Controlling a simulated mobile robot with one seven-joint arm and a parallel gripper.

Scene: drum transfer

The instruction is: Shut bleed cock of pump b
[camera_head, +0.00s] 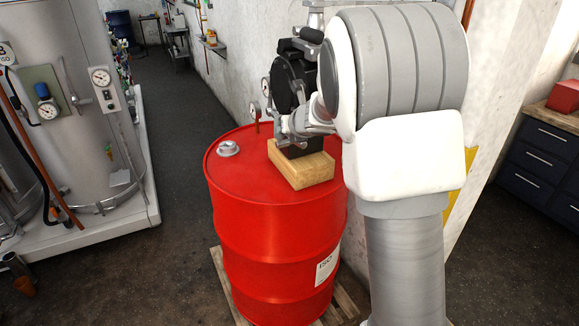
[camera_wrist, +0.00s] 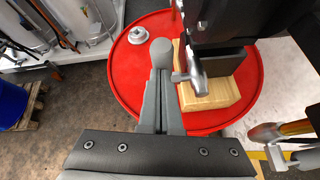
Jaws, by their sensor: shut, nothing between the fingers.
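A black pump body (camera_head: 288,84) stands on a wooden block (camera_head: 305,172) on top of a red drum (camera_head: 270,225). In the wrist view, a small grey metal lever (camera_wrist: 203,84) juts from under the black body (camera_wrist: 222,25), above the wooden block (camera_wrist: 215,93). It may be the bleed cock; I cannot tell its setting. My gripper (camera_wrist: 161,55) is shut and empty, with its fingertips just left of that lever. I cannot tell whether they touch it. In the head view, my arm hides part of the pump. No letter shows on the pump.
A grey tank (camera_head: 75,130) with gauges and a B label (camera_head: 4,50) stands on a white plinth at left. A metal bung (camera_head: 228,148) sits on the drum top. A white wall is behind the drum. Dark drawers (camera_head: 540,160) stand at right. The aisle floor is clear.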

